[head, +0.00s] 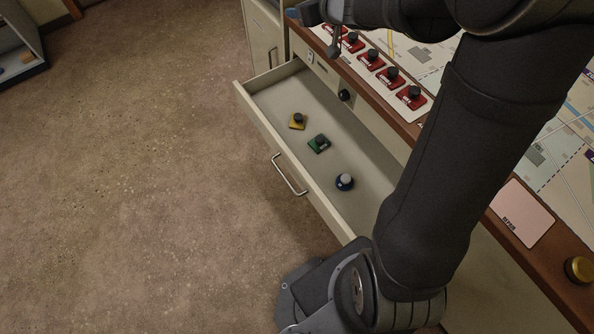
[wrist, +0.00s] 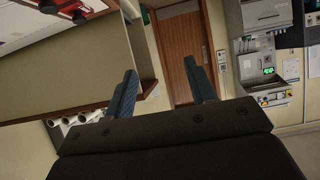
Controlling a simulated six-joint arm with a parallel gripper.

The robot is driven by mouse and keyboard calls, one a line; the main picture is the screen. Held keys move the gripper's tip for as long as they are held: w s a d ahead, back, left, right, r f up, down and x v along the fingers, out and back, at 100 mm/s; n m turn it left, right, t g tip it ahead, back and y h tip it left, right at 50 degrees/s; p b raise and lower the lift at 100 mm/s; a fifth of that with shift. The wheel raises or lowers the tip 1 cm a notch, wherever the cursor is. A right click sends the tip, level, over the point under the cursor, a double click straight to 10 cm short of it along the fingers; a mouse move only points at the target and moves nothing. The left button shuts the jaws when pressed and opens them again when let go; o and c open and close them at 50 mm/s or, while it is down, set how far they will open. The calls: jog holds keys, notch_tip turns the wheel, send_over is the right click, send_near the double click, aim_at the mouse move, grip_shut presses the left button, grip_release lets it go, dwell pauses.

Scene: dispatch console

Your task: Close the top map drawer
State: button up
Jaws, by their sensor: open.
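The map drawer (head: 262,126) is pulled well out of the console, below the brown desk edge, in the head view. A silver bar handle (head: 288,176) is on its front panel. My arm hides the drawer's near right end.
Several red pieces with black knobs (head: 372,57) stand in a row on the desk beside the maps. A pink card (head: 521,211) and a gold knob (head: 578,269) are at right. The floor (head: 150,170) left of the drawer is clear. The wrist view shows a brown door (wrist: 183,55) and wall equipment.

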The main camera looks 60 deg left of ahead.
jog(key=shift+s+a+f, duration=0.1)
jog(key=shift+f, duration=0.05)
jog(key=c, duration=0.3)
jog(key=shift+m+t+h, duration=0.3)
jog(key=shift+h, duration=0.3)
jog(key=s+a+f, duration=0.1)
jog(key=f, duration=0.1)
jog(key=s+a+f, duration=0.2)
jog(key=s+f, duration=0.1)
jog(key=shift+s+a+f, duration=0.1)
jog(key=shift+a+f, duration=0.2)
jog(key=shift+f, duration=0.05)
grip_shut()
jog(key=t+h, duration=0.2)
send_over(257, 119)
jog(key=w, duration=0.2)
notch_tip(257, 119, down, 9)
jog(key=s+d+f+t+h, duration=0.3)
jog(key=s+d+f+h, duration=0.15)
jog(key=s+f, duration=0.85)
jog(key=shift+m, duration=0.3)
jog(key=shift+w+a+f, duration=0.45)
jog(key=shift+w+f, duration=0.95)
jog(key=shift+w+a+f, duration=0.5)
jog(key=shift+w+f, duration=0.85)
jog(key=shift+f, duration=0.05)
jog(key=shift+w+a+f, duration=0.45)
jog(key=shift+w+f, duration=0.95)
